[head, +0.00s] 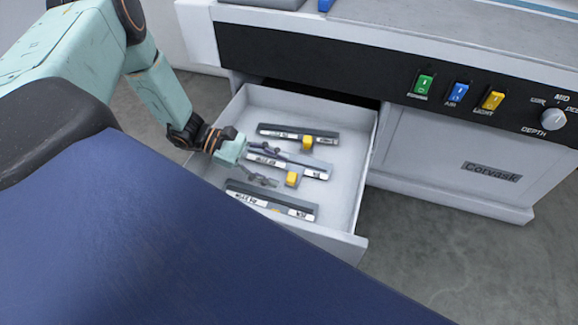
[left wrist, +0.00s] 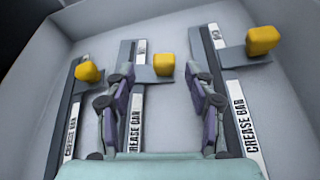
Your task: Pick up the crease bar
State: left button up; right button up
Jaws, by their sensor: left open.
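Three similar crease bars, dark and silver with white "CREASE BAR" labels and yellow knobs, lie side by side in the open drawer. They are the far bar (head: 276,130), the middle bar (head: 314,172) and the near bar (head: 294,207). My left gripper (head: 274,167) is open and reaches over the middle bar from the left. In the left wrist view its fingers (left wrist: 164,85) straddle the middle bar (left wrist: 136,125), which is closer to the left finger. The right finger partly covers the bar on the right (left wrist: 246,138). Whether the fingers touch anything is unclear.
The white drawer (head: 363,180) is pulled out from a cabinet (head: 430,150) with green, blue and yellow switches and a depth knob (head: 552,118). Its walls surround the bars. Free drawer floor shows at the right. Grey floor (head: 450,245) is clear beyond.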

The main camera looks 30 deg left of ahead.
aim_at(288, 176)
pick_arm(q)
jog(key=d, duration=0.1)
jog(key=d+f, duration=0.1)
jog(key=shift+w+d+f+b, duration=0.1)
jog(key=shift+d+f+b, duration=0.05)
jog(key=shift+d+b, duration=0.25)
jog(key=shift+w+d+f, duration=0.25)
jog(key=shift+w+d, duration=0.05)
jog(key=shift+d, duration=0.2)
jog(key=shift+c, duration=0.2)
grip_shut()
